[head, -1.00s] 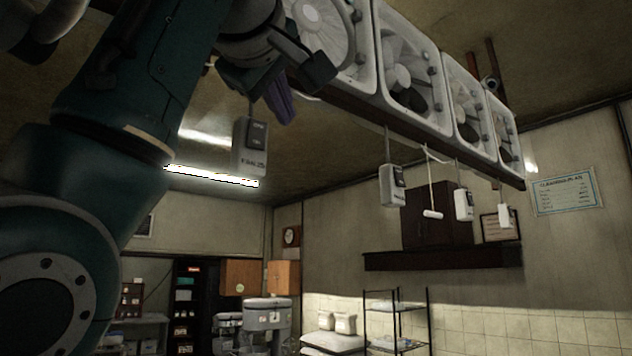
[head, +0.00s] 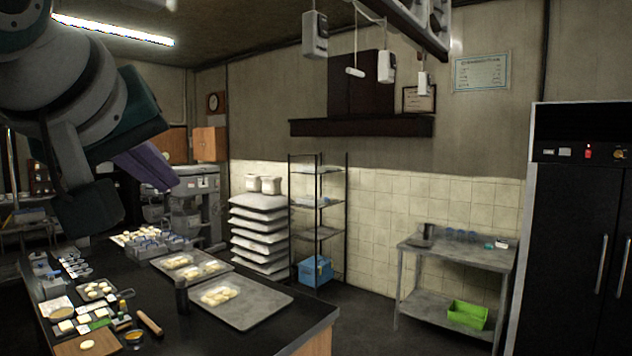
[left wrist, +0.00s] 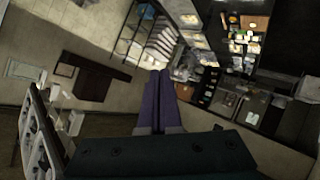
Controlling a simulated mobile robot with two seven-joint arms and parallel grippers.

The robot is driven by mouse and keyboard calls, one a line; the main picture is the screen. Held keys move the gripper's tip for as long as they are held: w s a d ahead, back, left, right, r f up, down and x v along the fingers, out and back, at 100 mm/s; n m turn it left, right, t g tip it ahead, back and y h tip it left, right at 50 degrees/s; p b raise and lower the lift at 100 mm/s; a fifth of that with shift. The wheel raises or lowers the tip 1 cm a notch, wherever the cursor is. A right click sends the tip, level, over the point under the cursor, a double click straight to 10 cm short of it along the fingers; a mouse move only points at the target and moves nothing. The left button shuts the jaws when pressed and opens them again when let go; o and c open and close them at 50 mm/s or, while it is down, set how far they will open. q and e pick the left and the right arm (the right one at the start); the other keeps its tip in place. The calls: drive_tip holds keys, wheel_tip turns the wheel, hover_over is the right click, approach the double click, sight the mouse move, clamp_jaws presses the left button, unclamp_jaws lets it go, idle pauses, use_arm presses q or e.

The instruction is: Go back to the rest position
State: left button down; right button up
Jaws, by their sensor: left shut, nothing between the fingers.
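My left gripper (head: 147,167) hangs at the left of the head view, above the far part of the dark worktable (head: 290,322). Its purple fingers are shut together with nothing between them. In the left wrist view the closed fingers (left wrist: 159,103) point at the room, with the worktable far off at the upper right. The gripper touches nothing that I can see. My right gripper is in neither view.
Trays of dough (head: 240,302) and a rolling pin (head: 149,323) lie on the worktable. Switch boxes (head: 315,35) hang from the fan rack (head: 420,28) overhead. A wire shelf (head: 318,203), flour sacks (head: 258,235) and a steel side table (head: 455,250) stand beyond. Open floor lies between.

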use_arm(q)
drive_tip(key=s+a+f+m+g, duration=0.1)
drive_tip(key=s+f+g, duration=0.1)
drive_tip(key=s+f, duration=0.3)
drive_tip(key=s+f+m+g, duration=0.1)
drive_tip(key=s+f+m, duration=0.1)
drive_tip(key=f, duration=0.6)
drive_tip(key=s+f+m+g, duration=0.2)
drive_tip(key=s+f, duration=0.2)
drive_tip(key=s, duration=0.3)
drive_tip(key=s+a+f+m+g, duration=0.1)
drive_tip(key=s+f, duration=0.3)
drive_tip(key=s, duration=0.4)
drive_tip(key=s+f+m+g+h, duration=0.1)
drive_tip(key=s+f+m+g, duration=0.1)
drive_tip(key=s+f, duration=0.3)
drive_tip(key=shift+s+a+m+g, duration=0.15)
drive_tip(key=shift+s+m+g, duration=0.25)
drive_tip(key=shift+s, duration=0.75)
drive_tip(key=shift+f, duration=0.15)
